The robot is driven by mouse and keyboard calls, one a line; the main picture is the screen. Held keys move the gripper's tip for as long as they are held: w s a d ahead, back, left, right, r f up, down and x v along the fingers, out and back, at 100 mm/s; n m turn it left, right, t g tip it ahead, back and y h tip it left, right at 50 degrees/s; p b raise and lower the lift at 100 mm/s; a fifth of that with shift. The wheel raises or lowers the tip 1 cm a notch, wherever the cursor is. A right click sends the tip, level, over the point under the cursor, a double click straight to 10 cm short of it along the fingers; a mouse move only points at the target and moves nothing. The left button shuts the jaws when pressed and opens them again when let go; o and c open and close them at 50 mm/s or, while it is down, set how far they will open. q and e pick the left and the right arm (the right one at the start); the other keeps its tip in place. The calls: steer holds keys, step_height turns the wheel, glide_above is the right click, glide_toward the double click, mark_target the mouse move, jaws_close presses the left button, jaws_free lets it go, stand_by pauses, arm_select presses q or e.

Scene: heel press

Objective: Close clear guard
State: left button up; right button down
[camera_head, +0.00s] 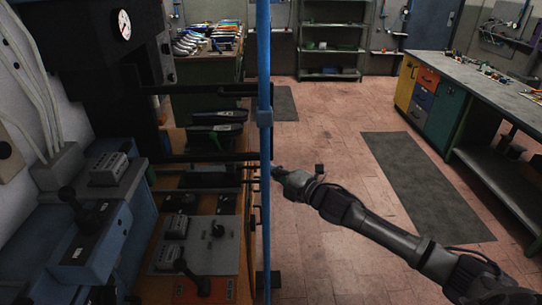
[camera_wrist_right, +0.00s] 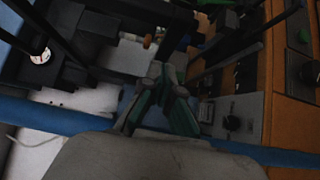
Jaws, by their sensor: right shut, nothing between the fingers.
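A blue upright bar (camera_head: 264,60) runs the full height of the head view, with black horizontal arms (camera_head: 195,89) reaching to it from the press (camera_head: 75,60). It looks like the edge of the clear guard; I cannot make out a clear pane. The bar also crosses the lower right wrist view as a blue band (camera_wrist_right: 65,115). My right gripper (camera_head: 276,171) is at the right side of this bar, its tips partly hidden there. In the right wrist view its fingers (camera_wrist_right: 158,75) are together and empty, pointing towards the press. Whether they touch the bar is unclear. My left gripper is not in view.
Control boxes with levers (camera_head: 95,225) and a grey panel with knobs (camera_head: 195,255) stand at the lower left. Dark shoe-like pieces (camera_head: 217,116) lie behind the bar. A workbench (camera_head: 480,85) is at the right. The tiled floor (camera_head: 330,120) between is clear.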

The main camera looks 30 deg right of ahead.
steer(key=w, duration=0.1)
steer(key=w+d, duration=0.1)
steer(key=w+p, duration=0.1)
steer(key=shift+w+d, duration=0.3)
steer(key=shift+d, duration=0.05)
